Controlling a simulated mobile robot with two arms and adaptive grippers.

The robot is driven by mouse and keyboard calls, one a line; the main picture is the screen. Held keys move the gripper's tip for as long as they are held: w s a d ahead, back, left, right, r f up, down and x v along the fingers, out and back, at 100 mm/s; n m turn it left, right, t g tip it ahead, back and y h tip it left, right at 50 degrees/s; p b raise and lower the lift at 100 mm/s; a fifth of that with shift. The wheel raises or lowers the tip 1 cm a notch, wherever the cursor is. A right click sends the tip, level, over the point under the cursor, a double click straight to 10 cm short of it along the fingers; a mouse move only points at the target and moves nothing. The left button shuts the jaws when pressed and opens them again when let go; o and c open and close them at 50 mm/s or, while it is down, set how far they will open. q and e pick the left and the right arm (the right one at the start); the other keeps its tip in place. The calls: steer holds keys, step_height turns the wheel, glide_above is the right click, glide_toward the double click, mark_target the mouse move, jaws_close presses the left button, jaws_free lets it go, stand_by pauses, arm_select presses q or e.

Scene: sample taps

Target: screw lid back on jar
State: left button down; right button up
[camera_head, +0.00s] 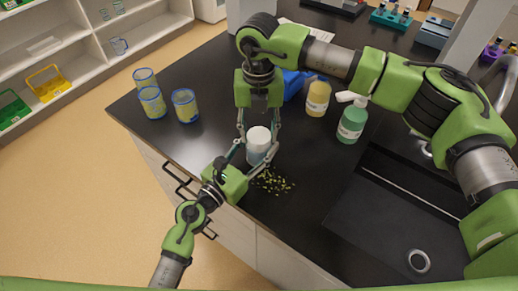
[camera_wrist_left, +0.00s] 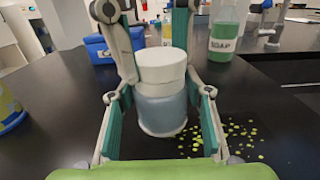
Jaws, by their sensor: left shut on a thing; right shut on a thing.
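The jar (camera_wrist_left: 162,112) has a pale blue, see-through body and stands upright on the dark counter. It also shows in the head view (camera_head: 255,157). The white lid (camera_wrist_left: 160,66) sits level on top of the jar, with no gap visible; it also shows in the head view (camera_head: 258,135). My left gripper (camera_head: 254,156) reaches in from the lower left and is shut around the jar's body. My right gripper (camera_head: 259,134) points down from above and is shut on the lid, one finger on each side. The thread is hidden.
Small yellow-green bits (camera_head: 274,183) lie scattered beside the jar. Several blue-rimmed cups (camera_head: 185,106) stand at the left. A dark sink (camera_head: 385,215) is at the right.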

steer(key=m, duration=1.1)
steer(key=o, duration=1.2)
steer(key=shift+o, duration=0.2)
steer(key=shift+r, duration=2.25)
